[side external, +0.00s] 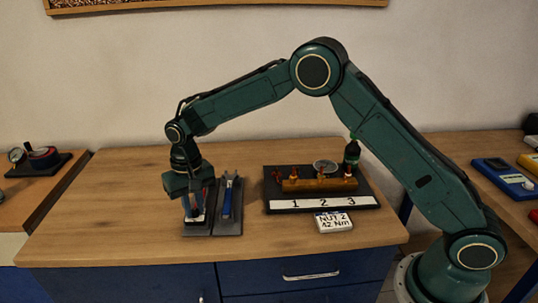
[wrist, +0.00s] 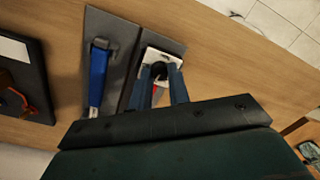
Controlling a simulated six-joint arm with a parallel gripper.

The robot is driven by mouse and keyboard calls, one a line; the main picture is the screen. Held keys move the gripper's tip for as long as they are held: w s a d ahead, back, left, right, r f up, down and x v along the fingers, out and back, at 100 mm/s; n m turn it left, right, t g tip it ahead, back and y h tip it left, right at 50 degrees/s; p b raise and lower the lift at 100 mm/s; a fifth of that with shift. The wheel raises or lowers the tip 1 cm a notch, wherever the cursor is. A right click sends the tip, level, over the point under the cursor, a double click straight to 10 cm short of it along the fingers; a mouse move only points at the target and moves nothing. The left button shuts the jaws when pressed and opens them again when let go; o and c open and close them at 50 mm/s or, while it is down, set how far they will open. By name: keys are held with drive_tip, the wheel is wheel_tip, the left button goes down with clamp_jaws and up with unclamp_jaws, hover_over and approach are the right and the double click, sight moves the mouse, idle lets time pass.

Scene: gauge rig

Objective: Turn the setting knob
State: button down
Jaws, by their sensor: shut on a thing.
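The setting knob (wrist: 158,70) is a small round black knob on a white plate (wrist: 150,53) in the wrist view, with a red mark beside it. My gripper (wrist: 160,72) is shut on the knob, one blue-grey finger on each side of it. In the side external view my gripper (side external: 195,214) points down at the dark mat that bears the plate, and it hides the knob. A card (side external: 333,222) reading "NUT 2 42 Nm" lies at the front of the rig.
A blue-handled tool (side external: 228,200) lies on a dark mat right beside my gripper. The bench's left part is clear.

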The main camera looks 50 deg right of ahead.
drive_tip(key=n, duration=0.4)
drive_tip(key=shift+n, duration=0.3)
drive_tip(key=n, duration=0.4)
drive_tip(key=shift+n, duration=0.3)
drive_tip(key=n, duration=0.4)
drive_tip(key=shift+a+n, duration=0.1)
drive_tip(key=shift+n, duration=2.2)
drive_tip(key=c, duration=1.3)
unclamp_jaws()
drive_tip(key=shift+r, duration=0.1)
